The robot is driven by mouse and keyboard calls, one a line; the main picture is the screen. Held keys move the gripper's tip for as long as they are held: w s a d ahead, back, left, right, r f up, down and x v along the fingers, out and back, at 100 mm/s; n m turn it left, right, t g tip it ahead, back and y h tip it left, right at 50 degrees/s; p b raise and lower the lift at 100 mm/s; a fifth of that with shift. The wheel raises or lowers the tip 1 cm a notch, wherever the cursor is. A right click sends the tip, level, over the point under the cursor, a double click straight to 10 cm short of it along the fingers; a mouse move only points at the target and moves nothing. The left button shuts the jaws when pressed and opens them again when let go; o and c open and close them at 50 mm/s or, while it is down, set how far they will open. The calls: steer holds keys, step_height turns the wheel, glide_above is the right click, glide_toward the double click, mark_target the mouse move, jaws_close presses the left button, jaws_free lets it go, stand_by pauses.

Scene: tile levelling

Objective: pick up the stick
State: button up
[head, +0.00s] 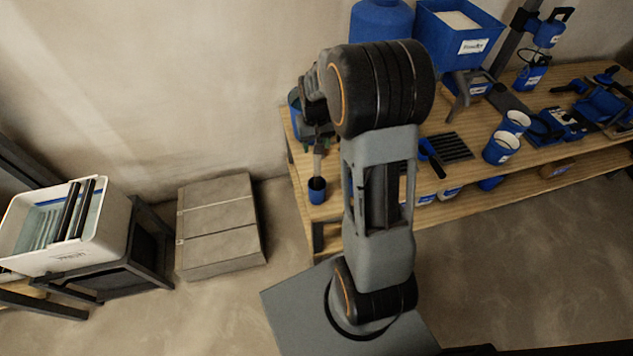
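A small dark blue cup (317,190) stands at the left end of the wooden workbench. A thin upright piece, probably the stick (317,166), rises from the cup. My gripper (318,146) is at the end of my arm, pointing down just above this thin piece. It is small, dark and partly merged with the arm links, so I cannot tell whether its fingers are apart or touch the stick.
The wooden bench (470,190) carries blue containers, cups (502,147), a black grate (450,148) and tools to the right. A white tub (60,262) sits on a dark stand at left. Stacked grey tiles (218,225) lie on the floor between.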

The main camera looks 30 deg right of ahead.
mark_target(317, 162)
step_height(317, 162, down, 3)
steer(key=shift+f, duration=0.15)
steer(key=shift+s+d+f+p, duration=0.1)
steer(key=shift+f+p, duration=0.1)
steer(key=shift+f, duration=1.1)
steer(key=shift+s+d+f+p, duration=0.1)
steer(key=shift+f+p, duration=0.05)
steer(key=shift+f, duration=1.15)
steer(key=shift+c, duration=0.5)
steer(key=shift+w, duration=0.1)
jaws_close()
